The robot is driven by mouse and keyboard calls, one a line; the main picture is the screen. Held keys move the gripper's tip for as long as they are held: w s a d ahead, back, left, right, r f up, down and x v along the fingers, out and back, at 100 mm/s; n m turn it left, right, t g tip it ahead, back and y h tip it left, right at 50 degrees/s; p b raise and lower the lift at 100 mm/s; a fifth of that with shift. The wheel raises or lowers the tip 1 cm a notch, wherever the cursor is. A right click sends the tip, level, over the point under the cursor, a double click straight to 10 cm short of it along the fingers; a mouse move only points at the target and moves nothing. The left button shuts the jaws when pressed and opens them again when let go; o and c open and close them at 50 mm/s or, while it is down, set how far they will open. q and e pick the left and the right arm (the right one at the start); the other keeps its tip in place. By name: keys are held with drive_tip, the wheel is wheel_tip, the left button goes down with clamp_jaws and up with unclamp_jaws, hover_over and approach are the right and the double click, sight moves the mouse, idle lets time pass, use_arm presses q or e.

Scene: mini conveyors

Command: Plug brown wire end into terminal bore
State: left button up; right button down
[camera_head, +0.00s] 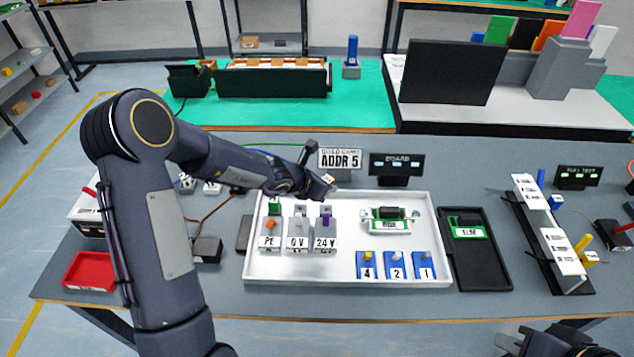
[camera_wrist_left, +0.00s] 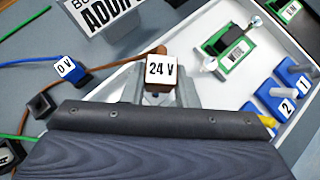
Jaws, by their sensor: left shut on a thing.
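My left gripper (camera_head: 325,184) is above the back left part of the white tray, behind the terminal blocks. In the left wrist view it is shut on the brown wire end (camera_wrist_left: 160,72), a brown block with a white "24 V" label. Its brown wire shows behind the label. The grey terminal blocks marked PE (camera_head: 269,242), 0 V (camera_head: 297,243) and 24 V (camera_head: 325,241) stand in the tray. I cannot make out a bore, and the wire end's tip is hidden. My right gripper (camera_head: 556,343) is partly visible at the bottom right, away from the tray.
The white tray (camera_head: 345,278) also holds a green module (camera_head: 390,222) and blue blocks numbered 4, 2 and 1. A blue "0 V" wire end (camera_wrist_left: 67,70) lies left of the tray. An "ADDR 5" sign (camera_head: 340,159) stands behind it. A black tray (camera_head: 487,277) is at the right.

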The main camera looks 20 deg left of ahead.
use_arm(q)
drive_tip(key=shift+f, duration=0.1)
wheel_tip(320, 180, down, 6)
drive_tip(key=b, duration=0.6)
drive_tip(key=shift+r, duration=0.2)
idle(0.4)
idle(1.3)
drive_tip(key=shift+f+b, duration=0.6)
drive_tip(key=shift+b, duration=0.25)
drive_tip(key=shift+r, duration=0.2)
idle(1.6)
